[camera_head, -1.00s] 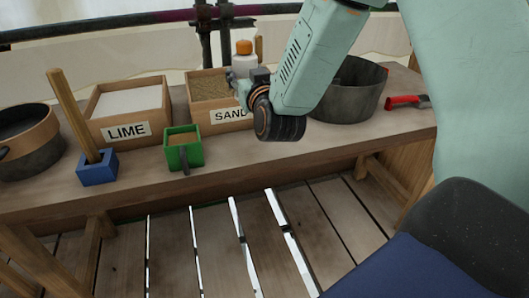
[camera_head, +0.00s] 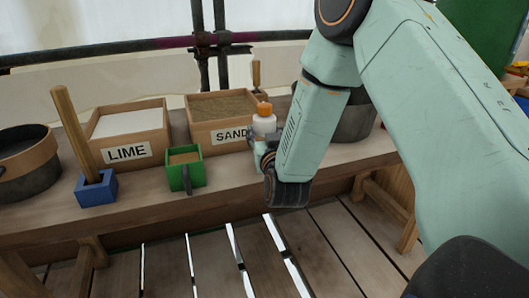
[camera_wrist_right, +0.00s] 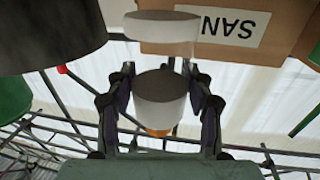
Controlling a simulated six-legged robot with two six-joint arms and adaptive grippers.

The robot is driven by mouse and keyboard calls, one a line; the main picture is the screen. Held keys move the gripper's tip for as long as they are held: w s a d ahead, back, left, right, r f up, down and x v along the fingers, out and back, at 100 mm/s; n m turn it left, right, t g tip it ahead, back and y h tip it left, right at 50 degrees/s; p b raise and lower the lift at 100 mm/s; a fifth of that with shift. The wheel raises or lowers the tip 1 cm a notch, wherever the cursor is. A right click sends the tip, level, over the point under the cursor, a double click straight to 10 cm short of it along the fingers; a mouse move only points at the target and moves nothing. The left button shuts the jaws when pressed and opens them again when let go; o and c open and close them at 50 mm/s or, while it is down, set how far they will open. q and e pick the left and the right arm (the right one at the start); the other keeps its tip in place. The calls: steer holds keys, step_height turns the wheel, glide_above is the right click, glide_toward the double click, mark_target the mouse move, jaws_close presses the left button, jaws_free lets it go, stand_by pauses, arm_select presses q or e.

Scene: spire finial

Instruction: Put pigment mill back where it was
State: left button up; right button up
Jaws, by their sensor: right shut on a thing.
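The pigment mill, which I take to be the white bottle with the orange cap (camera_head: 264,119), stands upright in my right gripper (camera_head: 258,141), in front of the right end of the sand box. In the right wrist view the mill (camera_wrist_right: 160,102) appears upside down between the two fingers of the right gripper (camera_wrist_right: 160,86), its grey base upward and orange cap low. Its base hides part of what lies beyond. I cannot tell from the head view whether the base touches the bench. My left gripper is not in view.
The bench (camera_head: 130,205) carries a sand box (camera_head: 223,104), a lime box (camera_head: 130,125), a green container (camera_head: 186,170), a blue block with a stick (camera_head: 96,190) and a dark pot (camera_head: 357,122). A pale round thing (camera_wrist_right: 160,32) lies beyond the mill in the wrist view.

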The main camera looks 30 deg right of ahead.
steer(key=shift+s+a+f, duration=0.1)
steer(key=shift+f, duration=0.15)
steer(key=f+b, duration=0.1)
steer(key=f, duration=0.2)
steer(key=shift+d+f+b, duration=0.2)
steer(key=shift+b, duration=0.15)
steer(key=shift+a+r, duration=0.15)
steer(key=shift+r, duration=0.1)
steer(key=shift+f, duration=0.15)
steer(key=o, duration=0.9)
steer(key=shift+f, duration=0.15)
steer(key=o, duration=0.3)
steer(key=shift+o, duration=0.2)
